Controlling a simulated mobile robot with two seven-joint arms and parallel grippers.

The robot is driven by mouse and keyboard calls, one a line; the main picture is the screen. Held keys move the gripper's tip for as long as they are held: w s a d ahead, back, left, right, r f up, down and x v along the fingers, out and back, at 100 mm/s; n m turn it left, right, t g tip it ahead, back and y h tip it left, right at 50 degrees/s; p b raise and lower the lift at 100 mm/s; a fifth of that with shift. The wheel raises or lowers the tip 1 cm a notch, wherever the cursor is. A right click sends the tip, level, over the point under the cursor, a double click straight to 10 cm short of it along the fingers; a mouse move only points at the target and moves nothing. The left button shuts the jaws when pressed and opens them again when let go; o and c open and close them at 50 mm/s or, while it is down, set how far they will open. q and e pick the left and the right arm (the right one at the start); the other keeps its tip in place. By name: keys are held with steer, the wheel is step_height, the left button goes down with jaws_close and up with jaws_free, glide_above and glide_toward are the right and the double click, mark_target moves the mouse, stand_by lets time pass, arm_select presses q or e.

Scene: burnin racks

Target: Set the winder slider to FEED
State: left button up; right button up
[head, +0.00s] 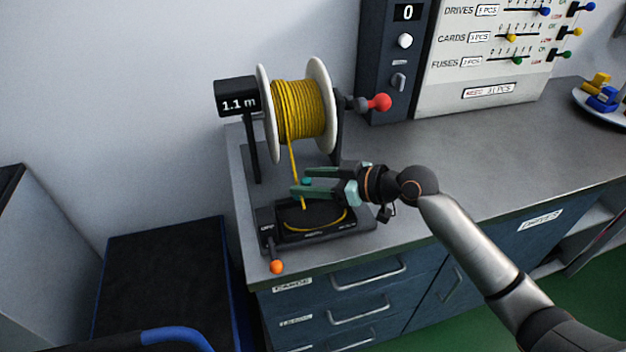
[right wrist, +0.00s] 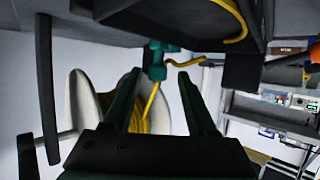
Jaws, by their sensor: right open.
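The winder holds a white spool of yellow cable (head: 298,108), with a black display (head: 238,99) reading "1.1 m". At the front left of its dark base (head: 330,235) a short lever ends in an orange knob (head: 277,267), likely the slider; its markings are too small to read. My right gripper (head: 298,187) is open above the base, beside the hanging cable and well above and behind the orange knob. In the right wrist view its fingers (right wrist: 159,80) stand apart, with a teal clip (right wrist: 158,58) and cable beyond them. My left gripper is out of view.
A red crank knob (head: 380,102) sticks out right of the spool. A dark control box (head: 385,70) and a white counter panel (head: 480,75) stand behind. A plate with yellow and blue parts (head: 603,93) is far right. The middle of the grey bench (head: 480,150) is clear.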

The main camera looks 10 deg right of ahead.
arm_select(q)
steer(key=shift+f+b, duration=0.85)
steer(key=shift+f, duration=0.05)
arm_select(e)
steer(key=v, duration=1.2)
steer(key=shift+s, duration=0.2)
steer(key=shift+d+r, duration=0.1)
steer(key=shift+d, duration=0.05)
